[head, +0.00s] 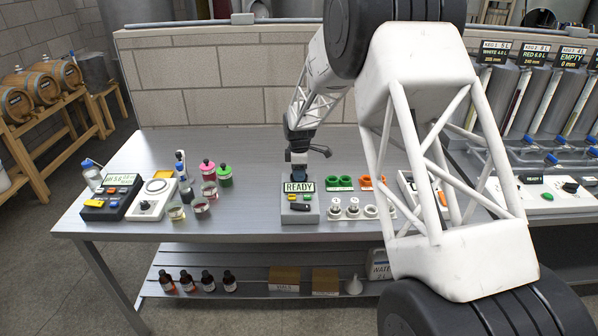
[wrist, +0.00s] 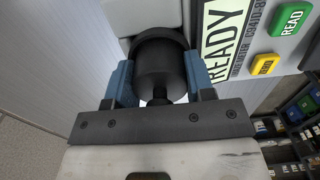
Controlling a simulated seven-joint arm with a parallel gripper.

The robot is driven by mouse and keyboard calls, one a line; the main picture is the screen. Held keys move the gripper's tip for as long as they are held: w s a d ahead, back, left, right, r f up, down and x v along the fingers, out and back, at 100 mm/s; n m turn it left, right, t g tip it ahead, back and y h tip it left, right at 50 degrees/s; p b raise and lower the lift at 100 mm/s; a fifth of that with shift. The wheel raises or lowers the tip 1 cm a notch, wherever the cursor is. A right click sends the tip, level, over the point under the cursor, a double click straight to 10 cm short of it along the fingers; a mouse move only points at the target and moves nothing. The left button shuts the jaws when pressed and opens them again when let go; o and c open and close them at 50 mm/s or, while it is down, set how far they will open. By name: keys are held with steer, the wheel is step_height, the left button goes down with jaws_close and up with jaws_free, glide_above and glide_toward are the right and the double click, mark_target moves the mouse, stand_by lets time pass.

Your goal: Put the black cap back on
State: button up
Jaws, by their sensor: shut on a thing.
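A black cap (wrist: 162,68) sits between the two blue fingers of my gripper (wrist: 160,85) in the wrist view. The fingers are shut on its sides, and a wider dark rim shows beyond it. In the head view my gripper (head: 299,172) is low at the back of the grey meter (head: 300,212). The meter's display reads READY; it also shows close beside the cap in the wrist view (wrist: 202,75). My gripper hides the meter's opening, and I cannot tell whether the cap is seated or just above it.
Green rings (head: 339,183) and an orange holder (head: 374,184) stand right of the meter, with white-capped vials (head: 353,207) in front. Pink-topped (head: 208,170) and green (head: 225,176) bottles, small jars and a scale (head: 152,200) stand left. The bench (head: 262,152) is clear behind the meter's left.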

steer(key=o, duration=1.4)
steer(key=shift+r, duration=0.15)
steer(key=shift+r, duration=2.85)
